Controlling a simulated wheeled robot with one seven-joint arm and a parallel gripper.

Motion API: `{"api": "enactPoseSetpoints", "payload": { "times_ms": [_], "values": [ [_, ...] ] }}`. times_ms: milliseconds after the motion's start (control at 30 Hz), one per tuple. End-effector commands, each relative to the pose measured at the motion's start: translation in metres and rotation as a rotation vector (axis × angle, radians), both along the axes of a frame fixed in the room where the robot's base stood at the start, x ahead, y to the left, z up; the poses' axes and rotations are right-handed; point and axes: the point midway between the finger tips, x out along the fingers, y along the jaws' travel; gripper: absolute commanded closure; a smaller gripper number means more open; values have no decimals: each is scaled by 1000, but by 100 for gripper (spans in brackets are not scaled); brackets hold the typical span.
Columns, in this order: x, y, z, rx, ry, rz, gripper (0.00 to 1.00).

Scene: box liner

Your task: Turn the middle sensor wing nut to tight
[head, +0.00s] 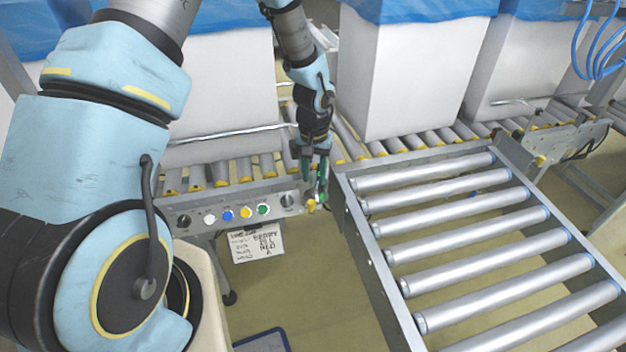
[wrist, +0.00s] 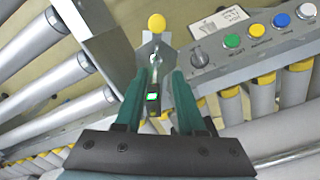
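My gripper (wrist: 159,76) shows in the wrist view with its two green fingers apart, one on each side of a small metal sensor bracket with a lit green light (wrist: 153,96). I cannot tell whether either finger touches it. A grey winged piece (wrist: 157,47), perhaps the wing nut, stands just beyond the fingertips, below a round yellow piece (wrist: 157,22). In the head view my gripper (head: 315,187) points down at the right end of the control panel, and the yellow piece (head: 311,207) shows beside its tips. The wing nut's own setting is too small to read.
The control panel (head: 238,200) with several coloured buttons and dark knobs lies left of my gripper. A handwritten label (head: 257,246) hangs below it. A roller conveyor frame (head: 352,212) stands close on the right. Large white lined boxes (head: 400,75) stand on the rollers behind.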

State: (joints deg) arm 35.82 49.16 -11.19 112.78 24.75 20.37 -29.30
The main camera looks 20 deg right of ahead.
Motion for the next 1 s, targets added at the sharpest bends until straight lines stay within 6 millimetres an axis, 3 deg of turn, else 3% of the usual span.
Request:
{"api": "enactPoseSetpoints", "payload": {
  "times_ms": [200, 567, 900, 1000],
  "values": [
    [1, 1, -25, 1, -1, 2, 61],
    [1, 1, -31, 0, -1, 3, 61],
    [2, 2, -31, 2, -1, 3, 97],
    [2, 3, -31, 2, -2, 4, 100]
  ]
}}
